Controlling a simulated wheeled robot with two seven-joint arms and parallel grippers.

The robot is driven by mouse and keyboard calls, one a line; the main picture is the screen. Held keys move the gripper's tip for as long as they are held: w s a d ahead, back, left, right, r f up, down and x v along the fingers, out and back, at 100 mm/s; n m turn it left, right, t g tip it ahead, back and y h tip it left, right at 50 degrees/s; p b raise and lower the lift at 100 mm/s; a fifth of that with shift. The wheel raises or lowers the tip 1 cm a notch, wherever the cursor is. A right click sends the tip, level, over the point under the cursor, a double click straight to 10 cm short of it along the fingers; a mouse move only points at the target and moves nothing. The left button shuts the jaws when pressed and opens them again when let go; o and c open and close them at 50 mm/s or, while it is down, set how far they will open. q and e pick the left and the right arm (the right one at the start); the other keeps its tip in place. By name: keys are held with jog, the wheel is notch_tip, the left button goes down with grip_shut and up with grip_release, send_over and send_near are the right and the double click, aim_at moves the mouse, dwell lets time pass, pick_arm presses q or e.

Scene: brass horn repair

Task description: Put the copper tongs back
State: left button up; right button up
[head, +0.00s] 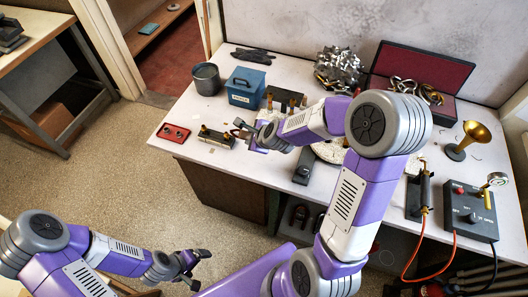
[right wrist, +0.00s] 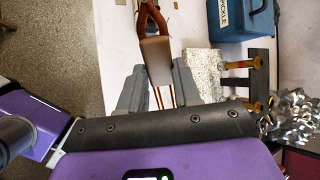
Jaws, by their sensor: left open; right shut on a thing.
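The copper tongs show in the right wrist view (right wrist: 152,22) as a copper loop with a pale grey-brown sleeve and two thin copper prongs. My right gripper (right wrist: 158,88) is shut on them, and their loop end points away from the wrist. In the head view my right gripper (head: 250,133) is over the front left part of the bench, beside a low dark block with brass fittings (head: 216,137). The tongs are small and hard to make out there. My left gripper (head: 193,262) is open and empty, low in front of the bench, over the floor.
A blue pickle box (head: 246,90), a grey pot (head: 206,78) and a red tray (head: 173,132) stand on the bench's left. A dark rack with brass pegs (head: 286,100) is behind my right forearm.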

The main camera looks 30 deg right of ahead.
jog(key=d, duration=0.1)
jog(key=d+r, duration=0.1)
jog(key=shift+s+d, duration=0.25)
jog(key=shift+d, duration=0.1)
jog(key=f, duration=0.1)
jog(key=f+b, duration=0.1)
jog(key=f, duration=0.3)
jog(key=shift+w+b, duration=0.25)
jog(key=shift+b, duration=0.1)
notch_tip(320, 180, down, 4)
jog(key=shift+f+b, duration=0.2)
jog(key=shift+b, duration=0.2)
jog(key=shift+f, duration=0.15)
pick_arm(q)
jog(key=shift+s+f, duration=0.2)
jog(key=shift+f, duration=0.8)
jog(key=shift+f, duration=0.1)
pick_arm(e)
jog(key=shift+f, duration=0.15)
jog(key=o, duration=1.1)
jog(key=shift+c, duration=0.2)
pick_arm(q)
jog(key=shift+f, duration=0.1)
